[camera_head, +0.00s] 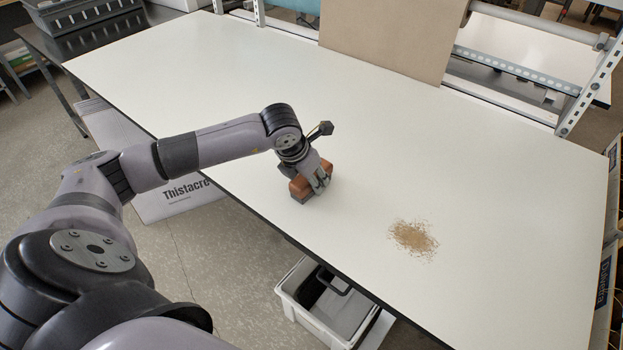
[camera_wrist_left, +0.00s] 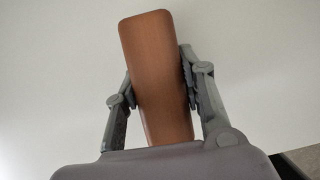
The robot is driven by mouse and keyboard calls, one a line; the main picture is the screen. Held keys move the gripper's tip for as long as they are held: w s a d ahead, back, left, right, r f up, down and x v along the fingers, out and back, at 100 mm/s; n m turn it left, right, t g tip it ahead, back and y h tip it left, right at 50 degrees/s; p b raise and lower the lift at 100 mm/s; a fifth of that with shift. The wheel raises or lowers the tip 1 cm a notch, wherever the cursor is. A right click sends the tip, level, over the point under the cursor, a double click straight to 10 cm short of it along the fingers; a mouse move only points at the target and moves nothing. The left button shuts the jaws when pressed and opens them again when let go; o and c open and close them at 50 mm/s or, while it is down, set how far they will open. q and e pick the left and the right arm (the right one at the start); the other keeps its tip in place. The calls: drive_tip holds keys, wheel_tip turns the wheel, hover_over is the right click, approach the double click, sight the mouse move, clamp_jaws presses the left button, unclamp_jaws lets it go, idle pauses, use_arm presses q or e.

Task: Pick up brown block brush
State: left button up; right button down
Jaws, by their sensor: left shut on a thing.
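The brown block brush (camera_head: 301,187) is at the front edge of the white table, left of the middle in the head view. My left gripper (camera_head: 316,179) comes down over it from above and is shut on it. In the left wrist view the brush (camera_wrist_left: 157,75) shows its brown wooden top, slightly tilted, with the fingers of my left gripper (camera_wrist_left: 158,85) against both long sides. The brush's underside is hidden, and I cannot tell whether it touches the table. My right gripper is not in view.
The white table (camera_head: 420,130) is mostly clear. A pile of brown crumbs (camera_head: 413,237) lies to the right of the brush. A grey-white bin (camera_head: 330,305) stands below the front edge. A cardboard sheet (camera_head: 390,35) stands at the back, and a Thistacre box (camera_head: 180,195) is under the table.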

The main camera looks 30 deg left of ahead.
use_arm(q)
drive_tip(key=shift+r, duration=0.1)
drive_tip(key=shift+r+p, duration=0.3)
drive_tip(key=shift+p, duration=0.4)
wheel_tip(320, 180, up, 8)
drive_tip(key=b, duration=0.2)
drive_tip(key=shift+w+f+b, duration=0.1)
drive_tip(key=shift+b, duration=0.3)
wheel_tip(320, 180, up, 12)
drive_tip(key=b, duration=0.1)
drive_tip(key=shift+b, duration=0.3)
